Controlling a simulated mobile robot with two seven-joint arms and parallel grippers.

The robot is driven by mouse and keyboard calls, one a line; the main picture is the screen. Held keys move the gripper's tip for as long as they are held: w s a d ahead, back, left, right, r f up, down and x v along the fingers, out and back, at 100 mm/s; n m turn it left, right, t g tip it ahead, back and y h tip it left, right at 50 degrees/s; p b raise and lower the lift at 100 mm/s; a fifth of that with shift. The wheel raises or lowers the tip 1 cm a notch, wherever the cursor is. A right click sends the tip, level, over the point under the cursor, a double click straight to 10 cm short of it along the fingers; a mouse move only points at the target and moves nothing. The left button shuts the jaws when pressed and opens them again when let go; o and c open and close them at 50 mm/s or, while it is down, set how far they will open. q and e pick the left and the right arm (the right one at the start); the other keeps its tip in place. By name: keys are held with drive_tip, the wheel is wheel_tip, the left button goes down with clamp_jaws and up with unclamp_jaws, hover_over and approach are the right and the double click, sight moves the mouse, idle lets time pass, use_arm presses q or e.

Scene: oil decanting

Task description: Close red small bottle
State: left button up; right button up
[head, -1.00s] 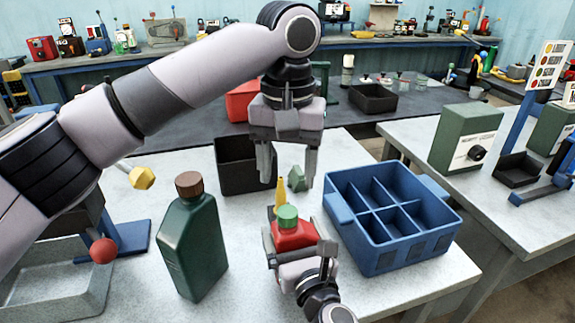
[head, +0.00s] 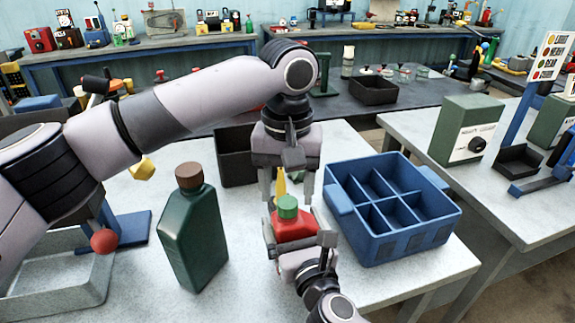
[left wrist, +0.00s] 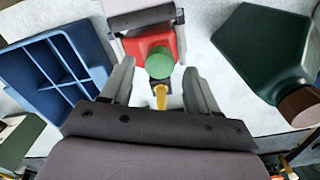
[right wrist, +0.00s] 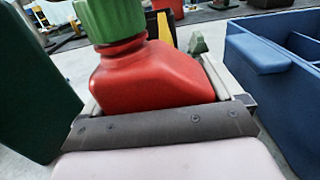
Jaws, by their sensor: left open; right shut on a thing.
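The red small bottle (head: 294,224) stands upright with a green cap (head: 288,206) on its neck. My right gripper (head: 298,245) is shut around the bottle's body; in the right wrist view the red bottle (right wrist: 150,78) fills the space between the fingers, with the green cap (right wrist: 112,20) on top. My left gripper (head: 290,190) points down, open and empty, just behind and above the cap. In the left wrist view the green cap (left wrist: 160,63) lies ahead of the open fingers, not between them. How tightly the cap sits cannot be told.
A dark green bottle with a brown cap (head: 194,240) stands left. A blue divided crate (head: 405,246) stands right. A black bin (head: 233,165) is behind. The table front left of my right arm is clear.

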use_arm(q)
drive_tip(key=shift+f, duration=1.2)
drive_tip(key=c, duration=1.1)
drive_tip(key=m, duration=0.4)
clamp_jaws()
drive_tip(key=m, duration=0.4)
drive_tip(key=shift+m, duration=0.4)
drive_tip(key=m, duration=0.9)
drive_tip(key=o, duration=1.2)
unclamp_jaws()
drive_tip(key=shift+o, duration=0.2)
